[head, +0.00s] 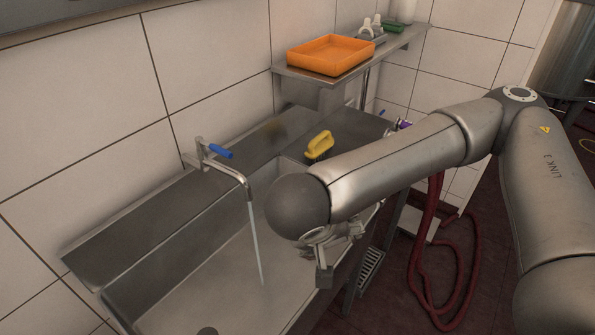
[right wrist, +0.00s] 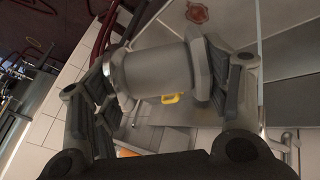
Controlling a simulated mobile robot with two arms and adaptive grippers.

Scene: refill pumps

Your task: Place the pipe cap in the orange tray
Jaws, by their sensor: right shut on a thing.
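The orange tray (head: 322,69) sits on a metal wall shelf at the top of the head view and looks empty. My right gripper (head: 330,250) hangs over the sink's right side, partly hidden behind its own wrist. In the right wrist view it is shut on the pipe cap (right wrist: 154,72), a grey cylinder with a wider flange at one end, lying crosswise between the fingers. I cannot make out the cap in the head view. The gripper is well below the tray and on the near side of it. My left gripper is not in view.
The metal shelf (head: 285,72) also holds small white and green items (head: 392,27) right of the tray. Below are a sink (head: 205,285), a running blue-handled tap (head: 219,151) and a yellow brush (head: 319,144). A red hose (head: 425,235) hangs at the right.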

